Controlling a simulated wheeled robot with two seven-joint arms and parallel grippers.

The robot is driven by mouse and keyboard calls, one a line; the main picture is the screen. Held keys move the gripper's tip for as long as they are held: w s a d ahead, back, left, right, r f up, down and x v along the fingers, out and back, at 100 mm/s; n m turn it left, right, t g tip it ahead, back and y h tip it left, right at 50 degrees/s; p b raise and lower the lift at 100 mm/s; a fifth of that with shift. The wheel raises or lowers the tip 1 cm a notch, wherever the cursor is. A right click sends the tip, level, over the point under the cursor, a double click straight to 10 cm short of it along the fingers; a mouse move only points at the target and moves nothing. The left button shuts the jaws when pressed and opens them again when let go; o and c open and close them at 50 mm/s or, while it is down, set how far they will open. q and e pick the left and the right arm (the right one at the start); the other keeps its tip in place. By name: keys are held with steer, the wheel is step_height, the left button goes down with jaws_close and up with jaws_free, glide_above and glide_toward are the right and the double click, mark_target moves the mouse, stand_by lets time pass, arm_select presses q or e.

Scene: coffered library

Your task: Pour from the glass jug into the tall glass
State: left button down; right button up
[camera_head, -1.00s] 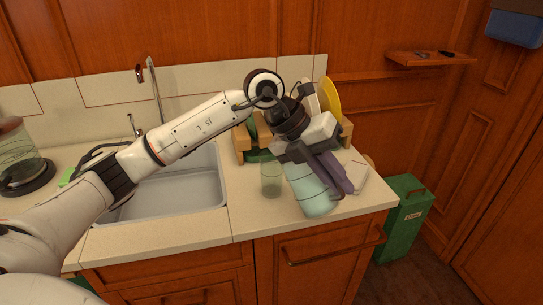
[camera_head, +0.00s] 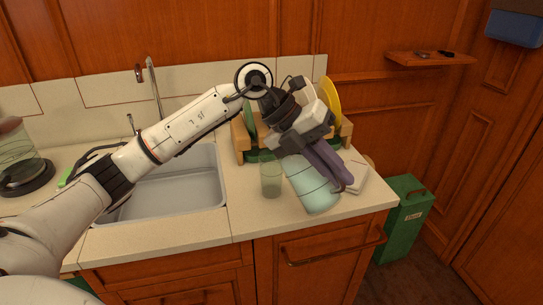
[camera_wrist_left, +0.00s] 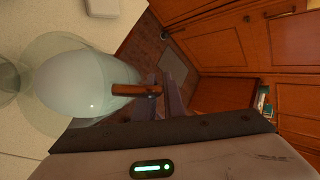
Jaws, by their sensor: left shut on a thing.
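The glass jug (camera_head: 316,195), pale blue-green, is tilted at the right of the counter, its upper end leaning left toward the tall glass. My left gripper (camera_head: 338,178) is shut on its brown handle, which shows in the left wrist view (camera_wrist_left: 137,90). That view also shows the jug's body (camera_wrist_left: 75,85). The tall glass (camera_head: 270,178), clear and greenish, stands upright on the counter just left of the jug; part of it shows at the left wrist view's edge (camera_wrist_left: 8,80). The jug's mouth is partly hidden behind my gripper, and I cannot see any stream. My right gripper is out of view.
A wooden dish rack (camera_head: 241,143) with a yellow plate (camera_head: 333,101) stands behind my gripper. The sink (camera_head: 170,185) lies left of the glass. A white object (camera_head: 359,178) lies right of the jug. A green bin (camera_head: 402,220) stands beyond the counter's right edge.

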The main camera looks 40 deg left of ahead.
arm_select(q)
steer(key=shift+w+a+r+h+b, duration=0.1)
steer(key=shift+a+r+h+b, duration=0.2)
steer(key=shift+r+h, duration=0.35)
steer(key=shift+a+r+h+b, duration=0.15)
steer(key=shift+r+h+b, duration=0.2)
steer(key=shift+r, duration=0.55)
stand_by(0.4)
steer(key=shift+w+a+r+n+h+b, duration=0.1)
steer(key=shift+a+r+n+h+b, duration=0.2)
steer(key=shift+r+h+b, duration=0.35)
steer(key=shift+a+r+n+h+b, duration=0.25)
steer(key=shift+a+r+h, duration=0.2)
steer(key=shift+r, duration=0.25)
stand_by(2.8)
